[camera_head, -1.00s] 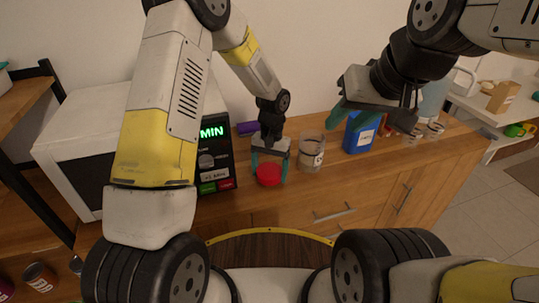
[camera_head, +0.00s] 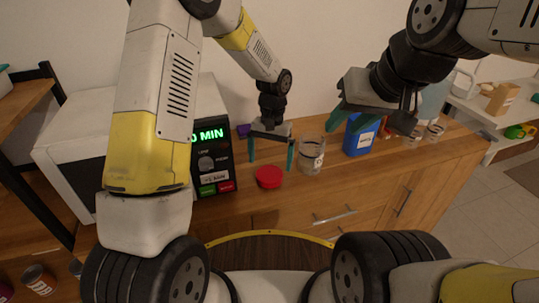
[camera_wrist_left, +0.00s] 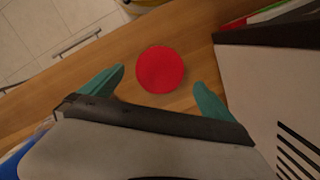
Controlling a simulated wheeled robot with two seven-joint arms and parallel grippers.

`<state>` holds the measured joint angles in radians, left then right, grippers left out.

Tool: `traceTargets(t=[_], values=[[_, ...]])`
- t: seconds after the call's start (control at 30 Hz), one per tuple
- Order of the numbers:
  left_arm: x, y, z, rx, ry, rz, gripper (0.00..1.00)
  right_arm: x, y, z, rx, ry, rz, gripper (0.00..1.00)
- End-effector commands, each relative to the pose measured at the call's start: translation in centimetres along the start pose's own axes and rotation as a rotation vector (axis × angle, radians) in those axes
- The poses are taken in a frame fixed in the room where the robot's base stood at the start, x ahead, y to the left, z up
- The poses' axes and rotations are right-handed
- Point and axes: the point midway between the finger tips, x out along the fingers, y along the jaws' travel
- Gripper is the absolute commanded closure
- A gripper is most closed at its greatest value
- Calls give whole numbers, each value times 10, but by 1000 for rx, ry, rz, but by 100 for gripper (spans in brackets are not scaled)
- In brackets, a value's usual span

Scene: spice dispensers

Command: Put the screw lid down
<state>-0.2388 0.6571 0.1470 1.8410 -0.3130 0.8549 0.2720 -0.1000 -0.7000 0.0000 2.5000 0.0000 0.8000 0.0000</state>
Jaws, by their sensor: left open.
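A labelled glass jar (camera_head: 311,156) stands just right of the lid. A blue container (camera_head: 360,136) is further right, with small glass jars (camera_head: 434,131) beyond it. The microwave (camera_head: 213,160) stands close on the left. A purple object (camera_head: 243,130) lies behind.

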Motion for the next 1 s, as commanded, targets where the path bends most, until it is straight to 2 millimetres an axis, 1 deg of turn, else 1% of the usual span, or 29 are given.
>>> traceTargets(t=[0.03, 0.1, 0.2, 0.3, 0.47, 0.87, 0.93, 1.0], values=[[-13, 0, -1, -1, 5, 0, 0, 0, 0, 0, 0, 0, 0, 64], [-26, 0, -1, -1, 4, 1, 0, 0, 0, 0, 0, 0, 0, 64], [-43, 0, -1, 0, 3, 0, 0, 0, 0, 0, 0, 0, 0, 64], [-55, 0, 0, 0, 1, 0, 0, 0, 0, 0, 0, 0, 0, 64], [-63, 0, 0, 0, 0, 1, 0, 0, 0, 0, 0, 0, 0, 64], [-63, 0, 0, 0, -1, 1, 0, 0, 0, 0, 0, 0, 0, 64], [-67, -1, 2, -3, 5, 1, 0, 0, 0, 0, 0, 0, 0, 64], [-77, -6, 7, -10, 24, 3, 0, 0, 0, 0, 0, 0, 0, 64]])
